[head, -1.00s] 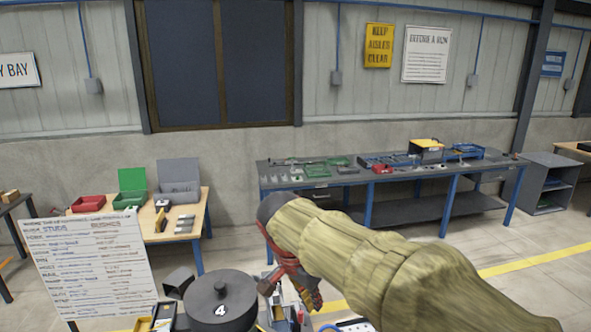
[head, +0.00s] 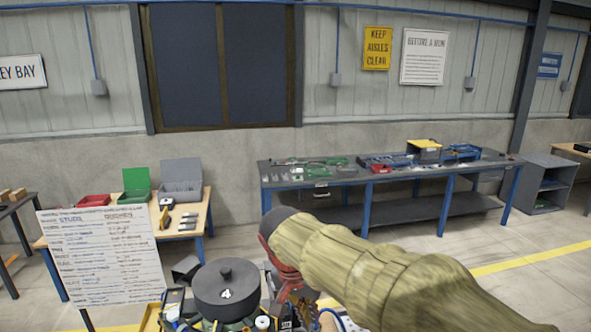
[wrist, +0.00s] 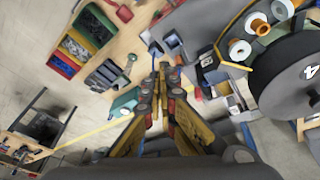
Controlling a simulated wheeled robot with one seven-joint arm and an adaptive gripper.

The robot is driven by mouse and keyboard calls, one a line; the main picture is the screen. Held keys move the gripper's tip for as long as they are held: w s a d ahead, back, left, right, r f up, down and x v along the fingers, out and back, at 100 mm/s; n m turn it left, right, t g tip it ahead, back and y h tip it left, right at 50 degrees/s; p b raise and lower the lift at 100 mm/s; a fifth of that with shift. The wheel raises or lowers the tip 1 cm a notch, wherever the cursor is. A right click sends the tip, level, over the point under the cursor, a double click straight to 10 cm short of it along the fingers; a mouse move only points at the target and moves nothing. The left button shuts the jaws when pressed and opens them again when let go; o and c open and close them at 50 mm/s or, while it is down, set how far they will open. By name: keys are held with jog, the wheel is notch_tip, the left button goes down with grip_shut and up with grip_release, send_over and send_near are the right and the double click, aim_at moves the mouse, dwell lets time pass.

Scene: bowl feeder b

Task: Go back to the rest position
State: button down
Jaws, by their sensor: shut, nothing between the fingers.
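My gripper (wrist: 158,80) is shut with nothing between its fingers. In the wrist view its fingertips meet above a cluttered wooden bench. In the head view my red gripper (head: 292,290) hangs below my sleeved arm, just right of the bowl feeder (head: 226,288), a dark round drum with a lid knob marked 4. The drum also shows at the right of the wrist view (wrist: 290,75). The fingers look apart from the drum. The lower part of the bench is cut off in the head view.
A white sign board (head: 108,255) stands left of the feeder. A wooden table (head: 205,212) with red and green bins is behind it. A long grey workbench (head: 400,178) with tools stands along the wall. Colored bins (wrist: 90,35) show in the wrist view. Floor lies open between the benches.

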jog(key=s+d+f+n+t+y+b, duration=0.1)
jog(key=s+d+f+b, duration=0.3)
jog(key=s+d, duration=0.4)
jog(key=s+d+f+n+t+y+b, duration=0.1)
jog(key=s+d+f+b, duration=0.4)
jog(key=s, duration=0.9)
jog(key=d+n+t, duration=0.1)
jog(key=d+n, duration=0.1)
jog(key=shift+d+f+n, duration=0.2)
jog(key=shift+d+n, duration=0.2)
